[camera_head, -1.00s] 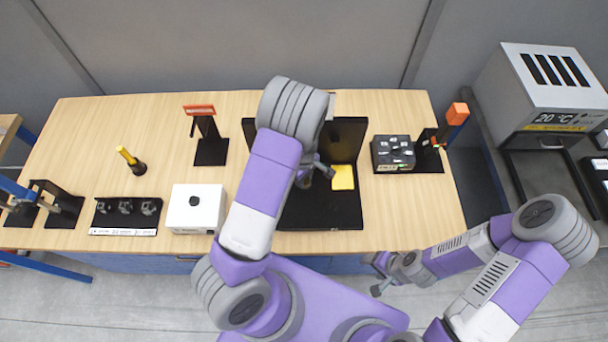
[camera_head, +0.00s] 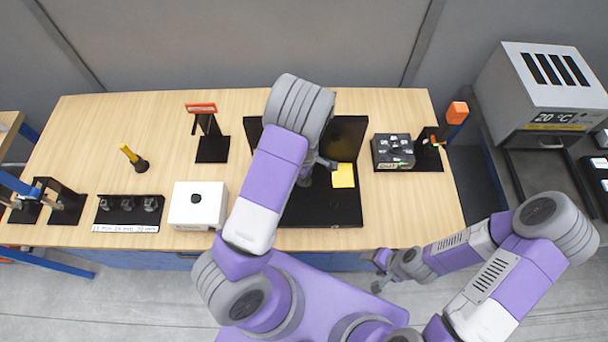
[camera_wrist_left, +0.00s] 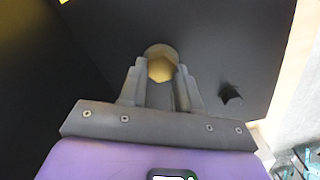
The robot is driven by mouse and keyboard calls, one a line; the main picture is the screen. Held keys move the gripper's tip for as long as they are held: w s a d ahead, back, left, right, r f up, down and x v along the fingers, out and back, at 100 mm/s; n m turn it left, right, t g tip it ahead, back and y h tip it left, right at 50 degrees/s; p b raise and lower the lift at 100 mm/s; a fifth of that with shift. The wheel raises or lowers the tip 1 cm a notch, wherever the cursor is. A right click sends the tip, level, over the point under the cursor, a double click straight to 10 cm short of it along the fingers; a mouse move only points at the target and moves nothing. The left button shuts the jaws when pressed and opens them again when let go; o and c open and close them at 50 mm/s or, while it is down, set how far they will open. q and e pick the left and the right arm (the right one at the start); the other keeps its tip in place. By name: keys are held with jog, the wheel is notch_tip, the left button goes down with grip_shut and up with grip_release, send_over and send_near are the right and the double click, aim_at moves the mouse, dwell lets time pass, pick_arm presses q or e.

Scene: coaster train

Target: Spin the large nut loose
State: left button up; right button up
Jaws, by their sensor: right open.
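A tan, hexagonal-looking shape (camera_wrist_left: 160,69) with a round grey-brown rim, apparently the large nut, shows at the dark panel in the left wrist view. My left gripper (camera_wrist_left: 160,80) has its two fingers on either side of it; whether they press on it is unclear. In the head view my left arm covers the nut and most of this gripper, in front of the black fixture (camera_head: 325,214). My right gripper (camera_head: 379,276) is open and empty, off the table's front edge, far from the nut.
A yellow square (camera_head: 342,178) lies on the fixture. A white box (camera_head: 198,213) stands to its left and a dark box (camera_head: 393,152) to its right. A red-topped stand (camera_head: 211,148) is behind. The table's front right (camera_head: 411,218) is clear.

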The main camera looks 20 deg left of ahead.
pick_arm(q)
jog(key=o, duration=0.4)
notch_tip(320, 180, up, 8)
jog(key=shift+f+p, duration=0.25)
jog(key=shift+p, duration=0.25)
